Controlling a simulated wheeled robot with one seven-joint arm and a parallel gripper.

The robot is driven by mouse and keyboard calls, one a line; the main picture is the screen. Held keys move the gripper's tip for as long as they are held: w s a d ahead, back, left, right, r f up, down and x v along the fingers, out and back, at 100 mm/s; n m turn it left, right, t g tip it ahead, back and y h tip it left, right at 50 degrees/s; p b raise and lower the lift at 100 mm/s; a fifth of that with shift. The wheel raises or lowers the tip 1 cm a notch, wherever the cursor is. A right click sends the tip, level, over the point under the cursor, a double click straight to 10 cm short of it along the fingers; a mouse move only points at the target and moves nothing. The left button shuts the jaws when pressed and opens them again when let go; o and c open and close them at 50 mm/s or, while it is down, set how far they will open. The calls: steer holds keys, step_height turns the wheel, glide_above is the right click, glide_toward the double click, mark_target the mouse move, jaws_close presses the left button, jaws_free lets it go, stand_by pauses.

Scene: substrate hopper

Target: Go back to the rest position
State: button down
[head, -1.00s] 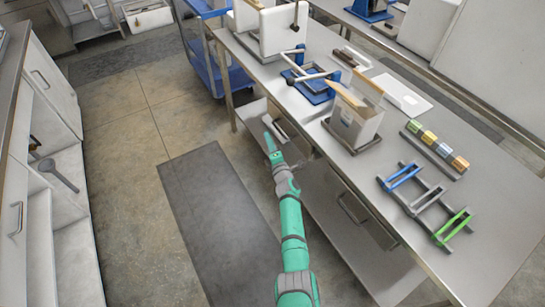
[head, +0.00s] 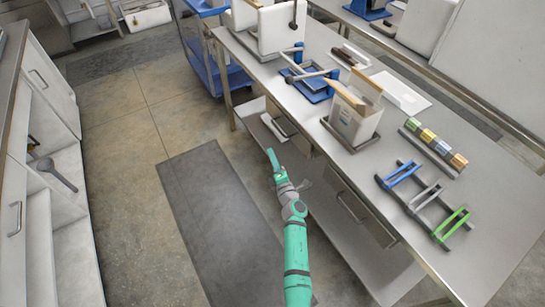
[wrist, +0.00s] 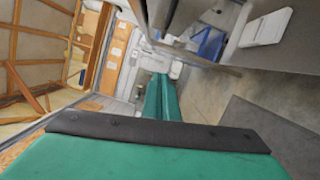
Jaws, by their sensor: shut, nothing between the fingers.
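My green gripper (head: 271,154) is shut and empty. In the head view it hangs over the floor just left of the steel workbench (head: 400,215), apart from it. The arm reaches up from the bottom of the picture. In the wrist view the closed green fingers (wrist: 159,85) point away from the camera, with nothing held.
A blue cart (head: 228,75) stands behind. The dark floor mat (head: 215,215) and left aisle are clear.

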steer(key=shift+s+d, duration=0.2)
steer(key=shift+d, duration=0.1)
steer(key=s+a+r+m+t+h, duration=0.1)
steer(key=s+a+m+t+h, duration=0.1)
steer(key=s+a+m, duration=0.95)
steer(key=s+m+h, duration=0.2)
steer(key=s+m, duration=0.3)
steer(key=s, duration=1.2)
steer(key=s+d+r+m+g, duration=0.1)
steer(key=s+d+r+m, duration=0.1)
steer(key=s, duration=0.7)
steer(key=s+d+r+m+g+h, duration=0.1)
steer(key=s+d+r+m, duration=0.2)
steer(key=s, duration=0.6)
steer(key=s+d+r+m+g, duration=0.2)
steer(key=s+d+r, duration=0.4)
steer(key=s, duration=0.2)
steer(key=shift+s+d+r+h, duration=0.15)
steer(key=shift+s+r+h, duration=0.05)
steer(key=shift+s+h, duration=0.2)
steer(key=shift+w, duration=0.1)
